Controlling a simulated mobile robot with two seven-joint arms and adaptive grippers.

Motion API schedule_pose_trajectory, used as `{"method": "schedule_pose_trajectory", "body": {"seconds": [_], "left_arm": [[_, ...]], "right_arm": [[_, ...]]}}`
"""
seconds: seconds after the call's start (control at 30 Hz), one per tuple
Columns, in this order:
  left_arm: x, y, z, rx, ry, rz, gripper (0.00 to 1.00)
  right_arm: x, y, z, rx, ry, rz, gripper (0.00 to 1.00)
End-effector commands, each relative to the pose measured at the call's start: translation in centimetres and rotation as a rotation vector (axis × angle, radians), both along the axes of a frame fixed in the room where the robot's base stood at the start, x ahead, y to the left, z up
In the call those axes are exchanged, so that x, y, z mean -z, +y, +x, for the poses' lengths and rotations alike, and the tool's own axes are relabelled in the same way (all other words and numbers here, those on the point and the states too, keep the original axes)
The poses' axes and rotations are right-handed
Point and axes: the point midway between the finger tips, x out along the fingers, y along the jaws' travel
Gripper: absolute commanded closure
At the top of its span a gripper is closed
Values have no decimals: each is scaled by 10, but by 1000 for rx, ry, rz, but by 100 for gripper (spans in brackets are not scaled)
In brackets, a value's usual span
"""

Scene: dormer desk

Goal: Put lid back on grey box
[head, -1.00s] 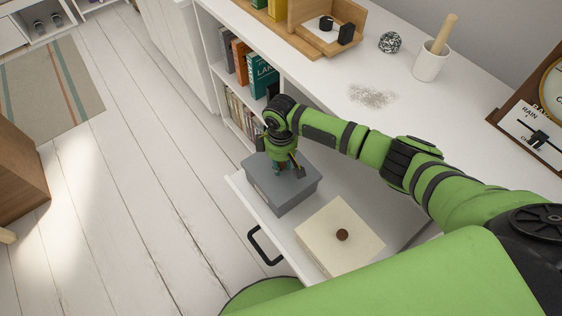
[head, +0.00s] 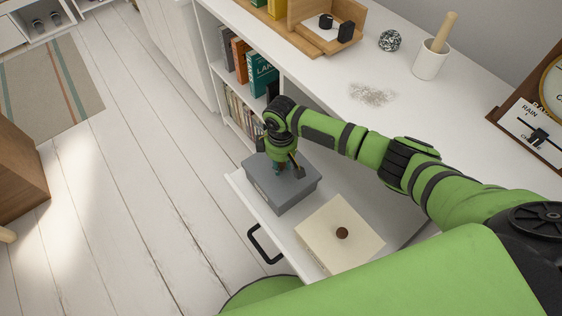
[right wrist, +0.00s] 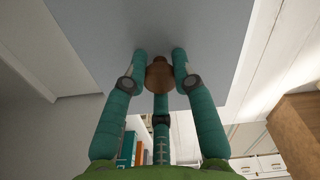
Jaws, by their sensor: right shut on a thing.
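The grey box (head: 285,199) stands in the open drawer with its grey lid (head: 306,181) on top. The lid looks seated on the box, though I cannot tell if it is fully down. My right gripper (head: 285,170) is over the lid, pointing down. In the right wrist view the gripper (right wrist: 162,72) is shut on the brown knob (right wrist: 160,76) of the lid, with its teal fingers around it. The lid's grey face (right wrist: 110,28) fills the upper part of that view. My left gripper is not in view.
A cream box (head: 320,225) with a brown knob sits beside the grey box in the drawer (head: 288,235). The white desk top (head: 450,120) carries a grey powdery patch (head: 372,94), a mortar with pestle (head: 430,60) and a wire ball (head: 390,41). Books (head: 262,75) stand on the shelf behind.

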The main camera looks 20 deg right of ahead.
Motion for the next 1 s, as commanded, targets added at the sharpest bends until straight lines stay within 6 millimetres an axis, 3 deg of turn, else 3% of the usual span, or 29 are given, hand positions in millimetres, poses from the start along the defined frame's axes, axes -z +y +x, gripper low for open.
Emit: {"method": "schedule_pose_trajectory", "body": {"seconds": [0.27, 0.3, 0.33, 0.57, 0.6, 0.63, 0.7, 1.0], "left_arm": [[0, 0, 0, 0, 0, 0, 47], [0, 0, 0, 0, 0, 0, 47], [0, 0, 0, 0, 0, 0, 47], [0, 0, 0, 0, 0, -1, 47], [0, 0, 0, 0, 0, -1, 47], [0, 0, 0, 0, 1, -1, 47], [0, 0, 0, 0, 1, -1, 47], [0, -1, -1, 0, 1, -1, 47]], "right_arm": [[0, 0, 0, 0, -1, 1, 100], [0, 0, 0, 0, -1, 1, 57], [0, 0, 0, 0, -1, 1, 45], [0, 0, 0, 0, -1, 1, 45], [0, 0, 0, 0, 0, 0, 42], [0, 0, 0, 0, 0, 0, 31], [0, 0, 0, 0, 0, 0, 22], [0, 0, 0, 0, 0, 0, 22]]}}
